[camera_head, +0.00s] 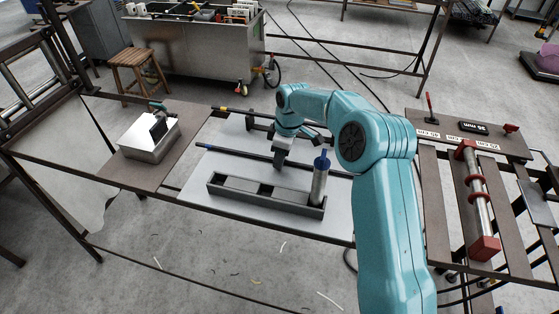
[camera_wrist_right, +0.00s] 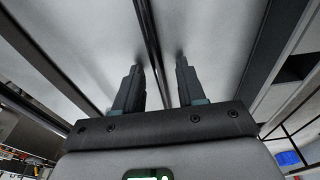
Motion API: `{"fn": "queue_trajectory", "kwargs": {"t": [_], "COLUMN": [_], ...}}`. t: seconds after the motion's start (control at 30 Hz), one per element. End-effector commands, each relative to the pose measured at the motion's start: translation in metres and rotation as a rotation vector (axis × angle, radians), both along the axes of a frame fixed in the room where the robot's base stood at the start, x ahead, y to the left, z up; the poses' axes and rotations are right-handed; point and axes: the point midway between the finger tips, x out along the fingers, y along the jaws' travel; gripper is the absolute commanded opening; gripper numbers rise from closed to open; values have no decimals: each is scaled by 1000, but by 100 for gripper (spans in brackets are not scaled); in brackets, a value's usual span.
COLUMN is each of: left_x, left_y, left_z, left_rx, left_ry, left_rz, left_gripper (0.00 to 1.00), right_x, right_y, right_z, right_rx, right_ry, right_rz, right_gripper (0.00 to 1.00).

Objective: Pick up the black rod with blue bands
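The black rod with blue bands (camera_head: 232,154) lies across the light grey board, with a blue end at its left. My right gripper (camera_head: 279,164) points down over this rod, near its middle. In the right wrist view the gripper (camera_wrist_right: 157,72) is open, and a dark rod (camera_wrist_right: 149,35) runs between its two fingers without visible contact on either side. My left gripper is in neither view.
A dark tray (camera_head: 235,202) on the board's near side holds an upright metal cylinder with a blue top (camera_head: 320,177). A second dark rod with yellow bands (camera_head: 236,111) lies behind. A metal box (camera_head: 147,145) stands left.

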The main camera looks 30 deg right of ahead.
Motion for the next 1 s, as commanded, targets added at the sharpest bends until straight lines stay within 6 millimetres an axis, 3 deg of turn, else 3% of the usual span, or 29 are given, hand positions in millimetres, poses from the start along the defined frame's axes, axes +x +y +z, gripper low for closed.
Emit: {"fn": "queue_trajectory", "kwargs": {"t": [0.03,0.1,0.67,0.87,1.0], "left_x": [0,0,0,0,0], "left_y": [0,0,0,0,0], "left_z": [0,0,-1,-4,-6], "left_rx": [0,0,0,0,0], "left_ry": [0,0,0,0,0], "left_rz": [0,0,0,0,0], "left_gripper": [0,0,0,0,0], "right_x": [0,0,0,0,1], "right_y": [0,0,0,0,0], "right_z": [0,0,4,29,68], "right_rx": [0,0,0,0,-1], "right_ry": [0,0,0,-4,-8], "right_rz": [0,0,0,0,0], "right_gripper": [21,0,0,0,0]}}
